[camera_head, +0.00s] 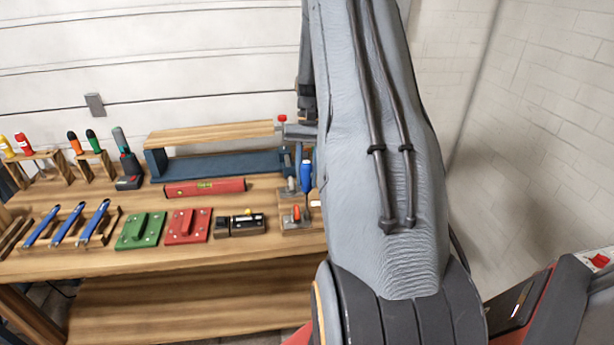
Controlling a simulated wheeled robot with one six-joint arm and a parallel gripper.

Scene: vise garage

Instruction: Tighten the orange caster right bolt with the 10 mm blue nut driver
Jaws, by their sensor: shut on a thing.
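A blue-handled driver (306,177), which looks like the blue nut driver, stands upright with its shaft pointing down at the right end of the bench. My gripper (305,158) is mostly hidden behind my arm; what shows is at the top of the blue handle, and it is shut on the driver. Below and left of the driver, an orange part (297,213), likely the orange caster, sits on a small wooden fixture (290,226). The right side of this fixture is behind my arm. The bolts are too small to tell apart, and I cannot tell whether the driver tip touches one.
The wooden bench (150,264) carries a green block (141,231), a red block (187,226), a dark block (240,225) and a red level (205,187). Blue tools lie in a rack (70,230) at left. A board (210,134) lies above the blue vise (220,166).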

